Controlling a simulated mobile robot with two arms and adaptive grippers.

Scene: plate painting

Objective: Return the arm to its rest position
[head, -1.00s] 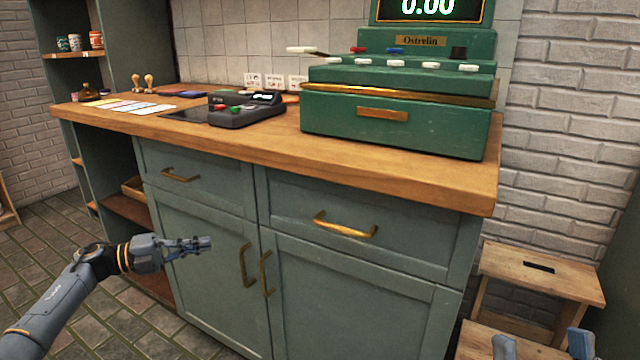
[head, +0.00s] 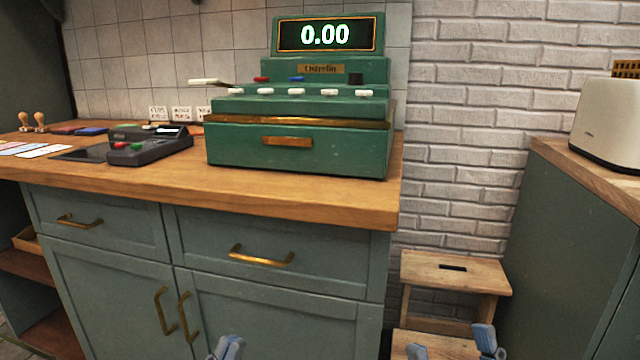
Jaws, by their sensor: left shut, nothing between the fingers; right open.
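My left gripper (head: 227,347) shows at the bottom edge, in front of the lower cabinet doors. Its blue-grey fingertips are together with nothing between them. My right gripper (head: 452,346) is at the bottom edge further right, in front of the wooden step stool. Its two fingertips are well apart and empty. Both arms behind the fingertips are out of frame.
The green cash register (head: 300,148) and a dark card terminal (head: 150,148) stand on the wooden counter (head: 300,200) above grey-green cabinets. A step stool (head: 420,268) stands right of them. A toaster (head: 608,125) sits on the right-hand counter.

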